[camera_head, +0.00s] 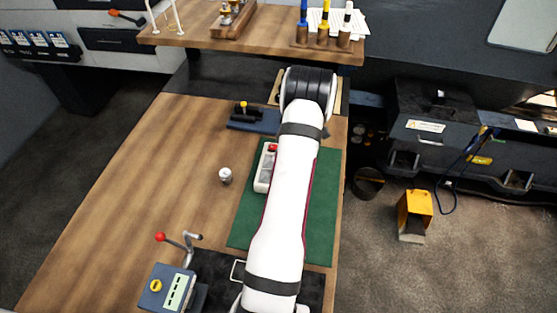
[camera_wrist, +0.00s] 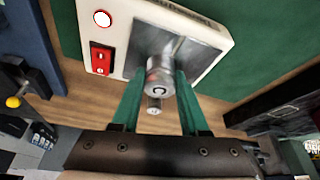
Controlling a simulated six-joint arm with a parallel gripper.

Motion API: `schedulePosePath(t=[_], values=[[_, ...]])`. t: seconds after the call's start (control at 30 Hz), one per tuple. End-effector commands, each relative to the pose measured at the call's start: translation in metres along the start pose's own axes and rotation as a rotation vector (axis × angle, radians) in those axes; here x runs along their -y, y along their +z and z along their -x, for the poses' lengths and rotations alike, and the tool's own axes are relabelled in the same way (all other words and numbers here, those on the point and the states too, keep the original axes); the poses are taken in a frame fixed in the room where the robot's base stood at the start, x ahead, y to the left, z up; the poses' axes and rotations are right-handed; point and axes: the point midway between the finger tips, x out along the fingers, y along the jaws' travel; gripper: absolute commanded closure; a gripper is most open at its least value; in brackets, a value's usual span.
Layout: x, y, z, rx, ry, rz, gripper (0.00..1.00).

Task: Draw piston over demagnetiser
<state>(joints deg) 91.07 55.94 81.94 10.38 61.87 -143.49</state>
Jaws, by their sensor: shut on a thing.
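The demagnetiser is a cream box (camera_head: 261,183) on the green mat in the head view, partly hidden by my arm. In the wrist view the demagnetiser (camera_wrist: 205,28) shows a grey metal plate, a round red lamp and a red switch. My gripper (camera_wrist: 158,82) has green fingers, shut on a silver metal piston (camera_wrist: 160,76). The piston lies over or against the edge of the grey plate; I cannot tell whether they touch. My arm hides gripper and held piston in the head view.
A second small metal cylinder (camera_head: 225,176) stands on the bare wood left of the green mat (camera_head: 322,200). A blue-grey box (camera_head: 165,288) and red-knobbed lever (camera_head: 175,242) are at front left. The left tabletop is clear.

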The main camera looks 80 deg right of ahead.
Motion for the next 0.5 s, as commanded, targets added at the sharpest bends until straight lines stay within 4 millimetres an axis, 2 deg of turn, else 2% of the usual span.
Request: schedulePosePath(t=[0.5], values=[[0.020, -0.005, -0.003, 0.000, 0.001, 0.000, 1.00]])
